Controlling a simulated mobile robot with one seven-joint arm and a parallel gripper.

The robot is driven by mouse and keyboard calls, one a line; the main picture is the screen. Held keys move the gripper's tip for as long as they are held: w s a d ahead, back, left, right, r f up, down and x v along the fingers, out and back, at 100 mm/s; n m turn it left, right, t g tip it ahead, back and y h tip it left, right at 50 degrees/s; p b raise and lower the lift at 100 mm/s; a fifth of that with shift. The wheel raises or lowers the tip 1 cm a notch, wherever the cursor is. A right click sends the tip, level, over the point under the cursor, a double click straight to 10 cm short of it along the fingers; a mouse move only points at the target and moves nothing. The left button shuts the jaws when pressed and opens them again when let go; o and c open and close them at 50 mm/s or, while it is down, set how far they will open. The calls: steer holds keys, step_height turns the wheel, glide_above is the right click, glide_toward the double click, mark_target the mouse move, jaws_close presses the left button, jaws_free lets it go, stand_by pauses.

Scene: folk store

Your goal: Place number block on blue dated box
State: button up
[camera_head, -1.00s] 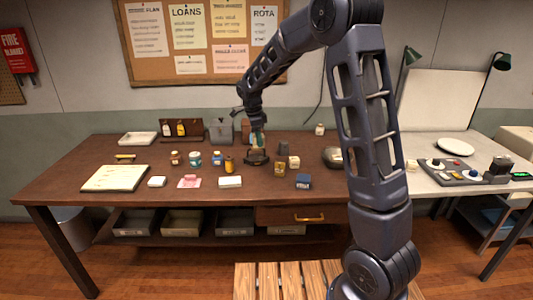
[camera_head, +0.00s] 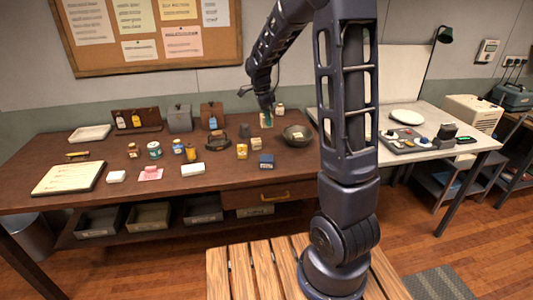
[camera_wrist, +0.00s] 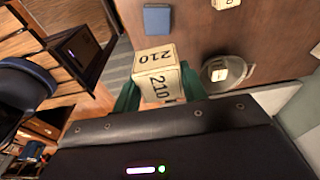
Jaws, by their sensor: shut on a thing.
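My gripper (camera_wrist: 158,94) is shut on a cream number block (camera_wrist: 156,62) marked 210, with a green finger on each side of it. In the head view my gripper (camera_head: 267,111) is over the back part of the brown workbench, and the pale block (camera_head: 265,121) shows at its tip. A small dark blue box (camera_head: 266,161) sits near the bench's front edge, apart from the gripper. A plain blue box (camera_wrist: 157,19) also shows beyond the block in the wrist view. Its date marking is too small to read.
A dark round bowl (camera_head: 297,135) stands just right of the gripper. A yellow container (camera_head: 242,151) and a small pale block (camera_head: 256,143) stand close to the blue box. Several jars and a clipboard (camera_head: 68,178) occupy the left side. A drawer (camera_head: 268,196) lies below.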

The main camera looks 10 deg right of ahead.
mark_target(263, 126)
step_height(263, 126, down, 16)
steer(key=shift+f, duration=0.1)
stand_by(0.5)
steer(key=o, duration=1)
steer(key=shift+c, duration=0.2)
steer(key=r, duration=0.4)
steer(key=a+r, duration=0.1)
steer(key=r, duration=0.7)
steer(key=shift+a, duration=0.35)
steer(key=s+d+r+n+t+y, duration=0.1)
steer(key=s+d+r+n, duration=0.25)
steer(key=s+r, duration=0.3)
steer(key=s+d+r+n+t, duration=0.1)
steer(key=s+d+r+n, duration=0.2)
steer(key=s+r+n, duration=0.4)
steer(key=s+d+r+n+t, duration=0.2)
steer(key=s+n, duration=0.5)
steer(key=s, duration=1)
steer(key=shift+s+d+r+t+y, duration=0.2)
steer(key=shift+s+d+t+y, duration=0.15)
steer(key=shift+d, duration=0.25)
